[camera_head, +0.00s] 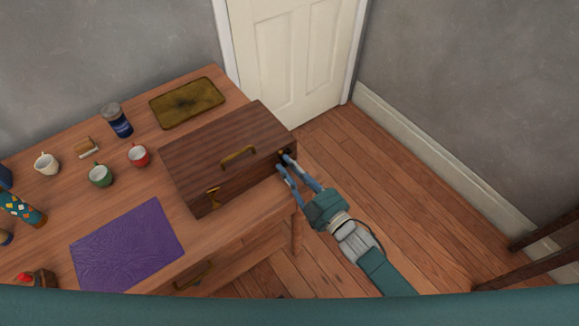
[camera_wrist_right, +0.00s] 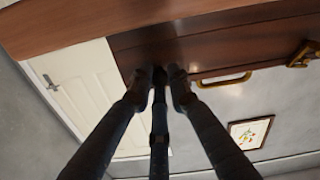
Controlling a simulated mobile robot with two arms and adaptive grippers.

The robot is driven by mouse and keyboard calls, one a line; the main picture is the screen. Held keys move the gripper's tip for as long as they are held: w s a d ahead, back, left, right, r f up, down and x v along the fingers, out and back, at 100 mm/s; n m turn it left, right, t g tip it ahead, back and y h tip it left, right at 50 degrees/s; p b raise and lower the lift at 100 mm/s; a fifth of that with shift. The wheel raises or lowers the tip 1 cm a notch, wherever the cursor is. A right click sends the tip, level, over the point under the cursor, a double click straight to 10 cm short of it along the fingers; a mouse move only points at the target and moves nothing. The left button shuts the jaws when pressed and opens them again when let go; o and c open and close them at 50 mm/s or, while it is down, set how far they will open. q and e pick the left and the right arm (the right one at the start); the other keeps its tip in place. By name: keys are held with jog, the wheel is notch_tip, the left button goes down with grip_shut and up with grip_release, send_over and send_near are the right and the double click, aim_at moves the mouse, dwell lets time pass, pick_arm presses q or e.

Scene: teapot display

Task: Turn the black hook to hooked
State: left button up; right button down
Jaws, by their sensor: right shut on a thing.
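A dark wooden box (camera_head: 215,150) sits at the right end of the table. It also shows upside down in the wrist view (camera_wrist_right: 225,50). My right gripper (camera_head: 283,163) is at the box's right end, with its fingertips close to the wood. In the wrist view the fingertips (camera_wrist_right: 158,77) are close together around a small dark piece (camera_wrist_right: 159,73), which looks like the black hook. The fingers mostly cover it, so I cannot tell how far it is turned. My left gripper is not in view.
A gold tray (camera_head: 187,103), a purple mat (camera_head: 127,246), mugs and a dark blue jar (camera_head: 116,120) are on the table. A white door (camera_head: 290,55) is behind.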

jog(key=n, duration=0.4)
jog(key=shift+f+n+b, duration=0.25)
jog(key=shift+n+b, duration=0.05)
jog(key=shift+b, duration=0.1)
jog(key=shift+d+n+b, duration=0.1)
jog(key=shift+n+b, duration=0.45)
jog(key=shift+n, duration=1.95)
jog(key=c, duration=1.8)
grip_release()
jog(key=shift+o, duration=0.8)
jog(key=shift+r, duration=0.1)
